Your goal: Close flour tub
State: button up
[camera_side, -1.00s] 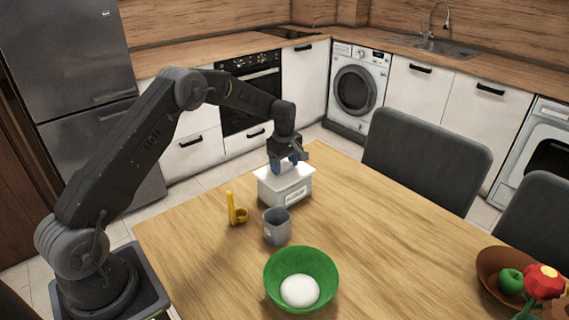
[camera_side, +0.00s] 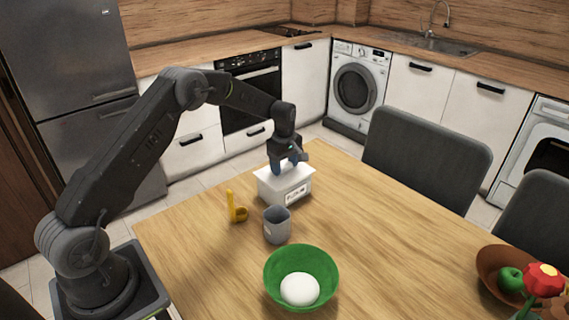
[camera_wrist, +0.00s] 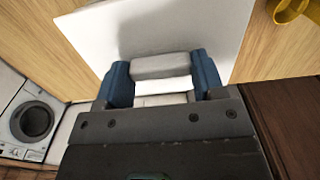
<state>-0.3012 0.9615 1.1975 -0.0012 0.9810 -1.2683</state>
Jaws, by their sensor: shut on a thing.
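The flour tub (camera_side: 277,194) is a white box with a label on its front, standing on the wooden table near the far edge. Its flat white lid (camera_side: 298,177) lies over the top and looks level; I cannot tell whether it is fully seated. My gripper (camera_side: 289,165) points down at the lid from above. In the wrist view my gripper (camera_wrist: 163,80) has its blue fingers on either side of the pale lid handle (camera_wrist: 160,66), shut on it. The white lid (camera_wrist: 185,28) fills the upper middle of that view. The tub's inside is hidden.
A green bowl (camera_side: 273,273) holding something white is nearer. The table's right middle is clear.

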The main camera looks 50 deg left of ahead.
jog(key=shift+f, duration=0.4)
dwell(1.0)
jog(key=o, duration=1.1)
jog(key=shift+r, duration=0.1)
jog(key=shift+r, duration=3.45)
jog(key=shift+c, duration=0.4)
grip_shut()
